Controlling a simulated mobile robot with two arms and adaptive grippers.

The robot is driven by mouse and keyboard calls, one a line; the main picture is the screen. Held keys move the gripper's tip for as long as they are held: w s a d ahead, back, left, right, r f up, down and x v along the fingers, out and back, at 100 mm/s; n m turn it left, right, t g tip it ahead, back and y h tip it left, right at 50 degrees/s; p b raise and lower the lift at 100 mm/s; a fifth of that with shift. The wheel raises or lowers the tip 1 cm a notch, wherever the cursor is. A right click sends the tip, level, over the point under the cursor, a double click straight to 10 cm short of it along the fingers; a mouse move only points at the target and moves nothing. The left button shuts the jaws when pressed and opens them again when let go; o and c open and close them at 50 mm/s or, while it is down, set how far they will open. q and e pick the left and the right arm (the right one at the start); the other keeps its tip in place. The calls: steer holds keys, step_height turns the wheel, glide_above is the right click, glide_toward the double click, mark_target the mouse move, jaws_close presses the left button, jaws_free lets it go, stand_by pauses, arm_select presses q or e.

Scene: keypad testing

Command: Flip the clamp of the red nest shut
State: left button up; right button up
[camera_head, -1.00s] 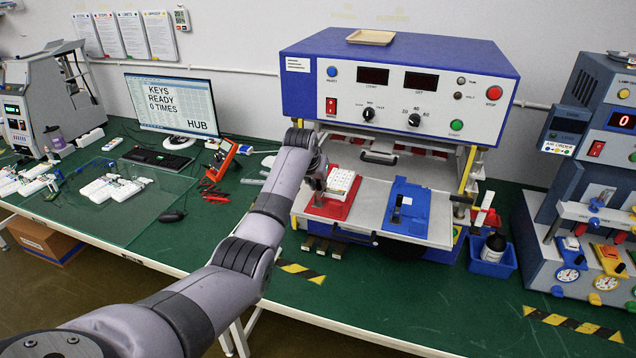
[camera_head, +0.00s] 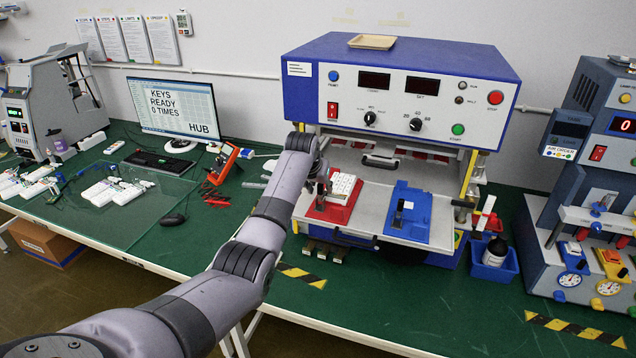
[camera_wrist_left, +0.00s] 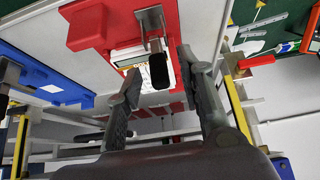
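The red nest (camera_head: 326,213) sits on the left part of the grey pull-out tray, with a white keypad (camera_head: 343,186) in it. My left gripper (camera_head: 321,190) is over the nest's left side and partly hides it. In the left wrist view, my left gripper (camera_wrist_left: 160,86) is open, with its fingers apart. The black-tipped clamp handle (camera_wrist_left: 159,71) of the red nest (camera_wrist_left: 125,20) lies between the fingers, with gaps on both sides. Its metal bracket (camera_wrist_left: 152,22) is on the nest. My right gripper is out of view.
A blue nest (camera_head: 408,208) with its own black-handled clamp sits to the right on the tray (camera_head: 372,207). The blue test machine (camera_head: 400,85) stands behind. A blue bin (camera_head: 491,265) with a bottle is at the right.

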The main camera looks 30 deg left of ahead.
arm_select(q)
steer(key=v, duration=1.1)
steer(key=shift+s+r, duration=0.2)
steer(key=shift+r, duration=0.15)
